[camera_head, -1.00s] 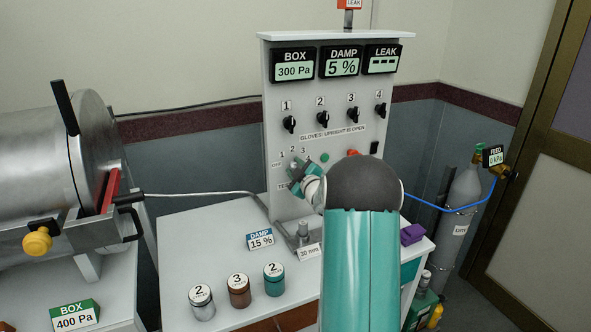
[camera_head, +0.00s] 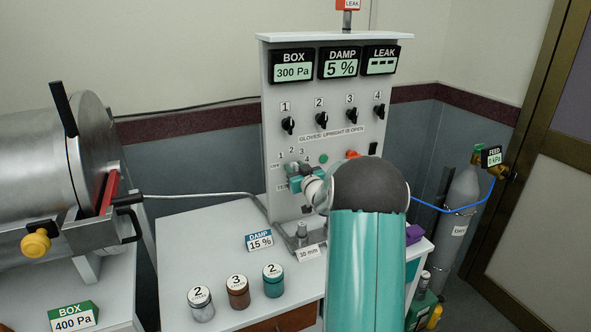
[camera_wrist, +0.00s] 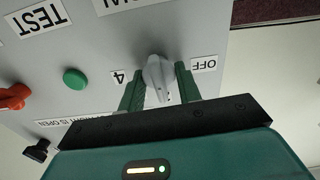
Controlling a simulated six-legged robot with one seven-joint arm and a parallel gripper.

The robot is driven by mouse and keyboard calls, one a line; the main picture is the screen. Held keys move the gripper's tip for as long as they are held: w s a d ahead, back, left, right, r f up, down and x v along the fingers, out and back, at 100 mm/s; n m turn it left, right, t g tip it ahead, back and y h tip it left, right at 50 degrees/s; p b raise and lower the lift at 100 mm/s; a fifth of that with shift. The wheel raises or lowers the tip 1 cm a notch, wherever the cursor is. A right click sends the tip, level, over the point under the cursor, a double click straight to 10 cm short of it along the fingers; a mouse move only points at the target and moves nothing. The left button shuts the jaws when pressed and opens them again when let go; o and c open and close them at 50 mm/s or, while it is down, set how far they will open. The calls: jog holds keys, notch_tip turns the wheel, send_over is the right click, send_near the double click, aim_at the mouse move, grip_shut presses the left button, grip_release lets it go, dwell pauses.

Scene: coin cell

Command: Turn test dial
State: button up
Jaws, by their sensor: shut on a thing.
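The test dial (camera_wrist: 157,72) is a light grey knob on the upright panel (camera_head: 268,110). In the wrist view it sits between the two green fingers of my gripper (camera_wrist: 159,84), which is shut on it. The "4" label (camera_wrist: 118,77) lies left of the dial and the "OFF" label (camera_wrist: 204,65) right of it; this view is turned over. The "TEST" label (camera_wrist: 40,19) is at upper left. In the head view my gripper (camera_head: 294,179) is at the dial and hides most of it. I cannot tell which mark the dial points to.
A green button (camera_wrist: 75,82) and an orange-red knob (camera_wrist: 14,96) are near the dial. Black knobs (camera_head: 288,125) line the panel above. Several lidded jars (camera_head: 238,292) stand on the white bench. A steel chamber (camera_head: 40,150) is at left.

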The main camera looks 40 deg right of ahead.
jog(key=shift+m, duration=0.3)
jog(key=o, duration=1)
jog(key=shift+c, duration=0.2)
jog(key=shift+s, duration=0.1)
jog(key=v, duration=1.3)
jog(key=shift+s+a, duration=0.15)
jog(key=shift+s, duration=0.1)
